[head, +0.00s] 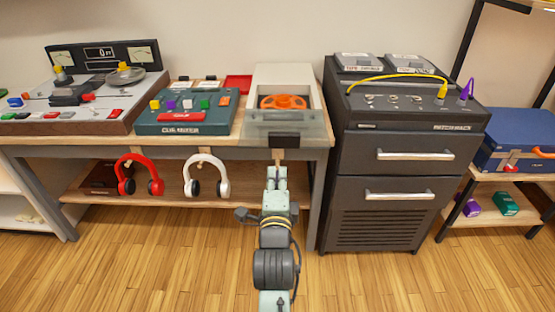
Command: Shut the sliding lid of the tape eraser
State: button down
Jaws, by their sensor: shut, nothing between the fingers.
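The tape eraser (262,78) is a pale box at the right end of the wooden bench. An orange reel (284,102) lies in its open well and is uncovered in front. The see-through sliding lid (318,130) is drawn out toward me, past the front of the box and over the bench edge. A dark block-like handle (285,141) sits on the lid's near end. My gripper (277,168) is shut and empty, just below and in front of the handle in the picture. I cannot tell whether it touches the handle or the lid.
A teal cue mixer (187,122) stands left of the eraser, beside a tape deck (60,108). A dark patch rack cabinet (385,190) stands close on the right. Red headphones (125,172) and white headphones (192,180) hang under the bench. The floor in front is clear.

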aim_at(278, 143)
jog(key=w+b, duration=0.4)
jog(key=w, duration=0.6)
jog(key=shift+w+b, duration=0.25)
jog(key=shift+b, duration=0.05)
